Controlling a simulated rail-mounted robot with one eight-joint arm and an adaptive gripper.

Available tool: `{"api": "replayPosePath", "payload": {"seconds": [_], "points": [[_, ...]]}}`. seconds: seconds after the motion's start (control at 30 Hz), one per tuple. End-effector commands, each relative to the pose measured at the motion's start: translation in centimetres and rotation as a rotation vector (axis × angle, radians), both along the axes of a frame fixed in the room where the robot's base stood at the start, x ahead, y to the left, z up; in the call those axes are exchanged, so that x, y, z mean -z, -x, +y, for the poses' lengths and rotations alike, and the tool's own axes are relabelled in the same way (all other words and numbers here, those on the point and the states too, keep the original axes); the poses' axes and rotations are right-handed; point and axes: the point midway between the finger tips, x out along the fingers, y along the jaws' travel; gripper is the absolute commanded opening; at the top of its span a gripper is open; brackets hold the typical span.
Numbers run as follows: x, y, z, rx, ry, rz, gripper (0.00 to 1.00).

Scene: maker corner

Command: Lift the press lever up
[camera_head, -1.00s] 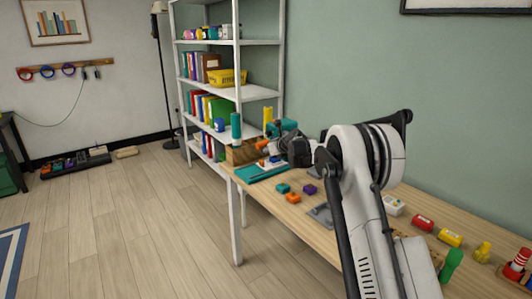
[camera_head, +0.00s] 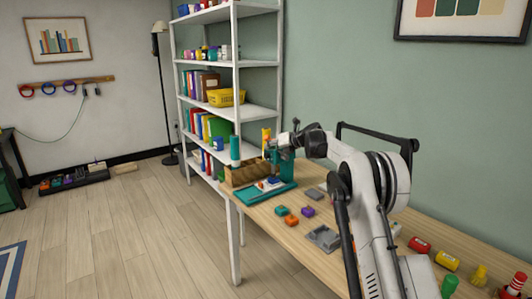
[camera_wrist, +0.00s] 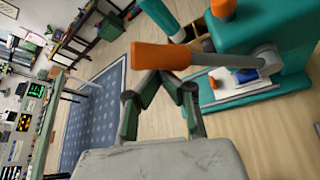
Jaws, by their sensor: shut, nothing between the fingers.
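The teal press (camera_head: 284,165) stands on its base at the far end of the wooden table; it also shows in the wrist view (camera_wrist: 290,25). Its lever has an orange handle (camera_wrist: 162,56) on a grey rod (camera_wrist: 228,60) from a pivot on the press side. My gripper (camera_wrist: 163,78) has its fingertips together, with nothing between them. In the wrist view the tips appear right beside the handle's lower edge; I cannot tell if they touch. In the head view my gripper (camera_head: 296,127) is at the top of the press, and the lever is hard to make out.
A wooden crate (camera_head: 240,174) stands left of the press, near a white shelf (camera_head: 237,75). Orange (camera_head: 291,220), teal (camera_head: 281,210) and purple (camera_head: 308,211) blocks and a grey plate (camera_head: 324,238) lie nearer on the table. A wall is behind.

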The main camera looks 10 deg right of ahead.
Motion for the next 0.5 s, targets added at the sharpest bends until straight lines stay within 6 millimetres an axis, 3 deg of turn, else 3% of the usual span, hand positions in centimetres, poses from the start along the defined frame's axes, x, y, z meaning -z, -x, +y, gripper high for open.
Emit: {"api": "replayPosePath", "payload": {"seconds": [0.5], "points": [[-2.4,-1.0,-1.9,0.004,0.003,-0.005,0.0]]}}
